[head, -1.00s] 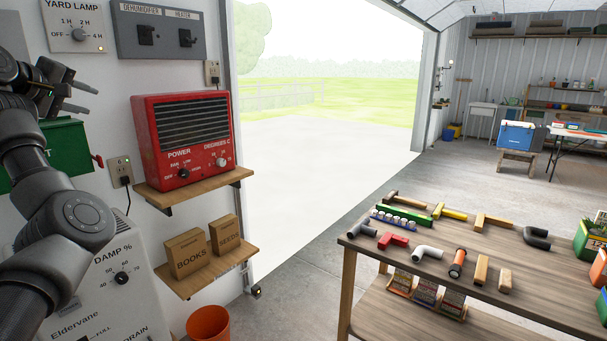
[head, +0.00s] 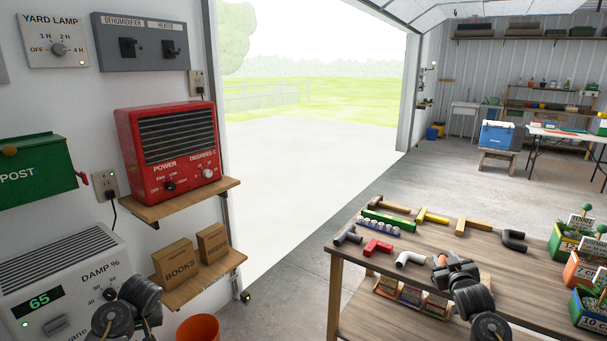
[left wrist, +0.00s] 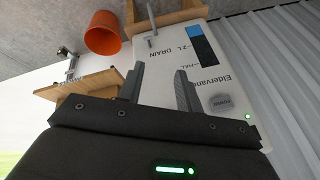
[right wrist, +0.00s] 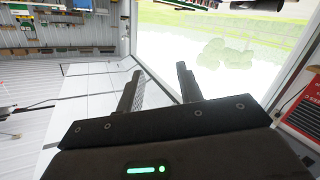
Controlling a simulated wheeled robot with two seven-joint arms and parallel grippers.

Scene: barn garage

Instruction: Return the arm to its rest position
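My left arm (head: 130,305) shows low at the left in the head view, in front of the white dehumidifier. In the left wrist view, my left gripper (left wrist: 160,85) has its fingers apart with nothing between them; the dehumidifier's panel (left wrist: 205,70) lies beyond them. My right arm (head: 468,292) shows at the lower right in the head view, in front of the workbench.
A red heater (head: 170,150) stands on a wall shelf, with two boxes (head: 178,262) on the shelf below. An orange bucket (head: 198,329) is on the floor. The workbench (head: 345,275) holds pipe pieces and seed boxes.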

